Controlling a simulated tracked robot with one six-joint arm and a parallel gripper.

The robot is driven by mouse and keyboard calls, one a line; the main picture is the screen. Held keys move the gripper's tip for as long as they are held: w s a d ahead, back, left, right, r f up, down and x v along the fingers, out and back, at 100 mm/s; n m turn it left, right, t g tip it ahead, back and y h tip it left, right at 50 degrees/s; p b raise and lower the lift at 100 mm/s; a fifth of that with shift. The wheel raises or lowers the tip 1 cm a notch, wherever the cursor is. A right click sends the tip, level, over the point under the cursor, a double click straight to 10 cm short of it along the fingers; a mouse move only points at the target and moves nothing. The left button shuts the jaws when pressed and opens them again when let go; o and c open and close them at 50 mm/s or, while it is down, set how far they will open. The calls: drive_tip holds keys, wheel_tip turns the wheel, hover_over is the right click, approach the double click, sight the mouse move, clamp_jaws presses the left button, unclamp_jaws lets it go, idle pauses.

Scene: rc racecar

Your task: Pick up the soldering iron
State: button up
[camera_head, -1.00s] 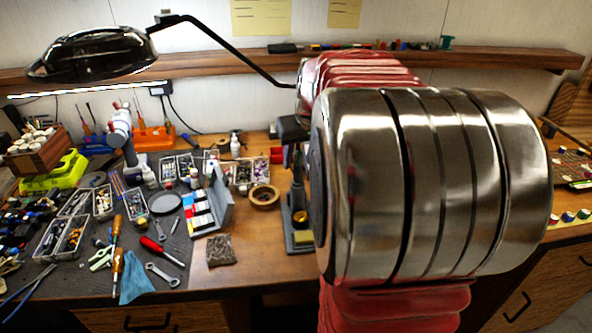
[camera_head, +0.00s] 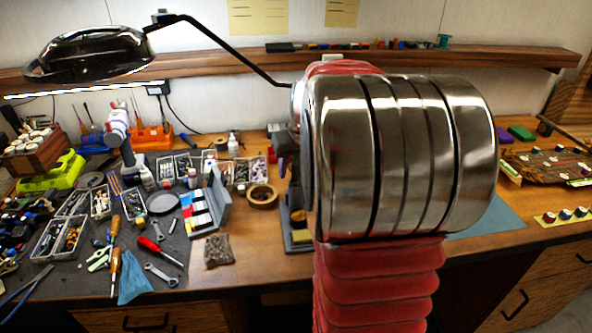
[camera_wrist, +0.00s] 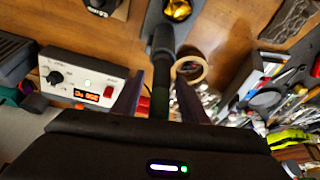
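The soldering iron (camera_wrist: 162,45) shows in the wrist view as a dark upright handle with a cord-like dark length running toward me. It stands over its grey stand (camera_wrist: 155,18), which holds a round brass-coloured pad. My gripper (camera_wrist: 162,82) is open, with one dark finger on each side of the iron and gaps visible. In the head view, the stand base (camera_head: 298,238) with a yellow sponge shows beside my arm. My arm hides most of the iron and gripper there.
A soldering station (camera_wrist: 85,80) with a lit display stands left in the wrist view. A black lamp (camera_head: 90,55) hangs above. A blue mat (camera_head: 490,215) lies right.

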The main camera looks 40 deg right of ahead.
drive_tip(key=shift+c, duration=0.2)
clamp_jaws()
idle(0.5)
wheel_tip(320, 180, up, 18)
idle(0.7)
drive_tip(key=shift+s+d, duration=0.1)
drive_tip(key=shift+d, duration=0.05)
idle(0.4)
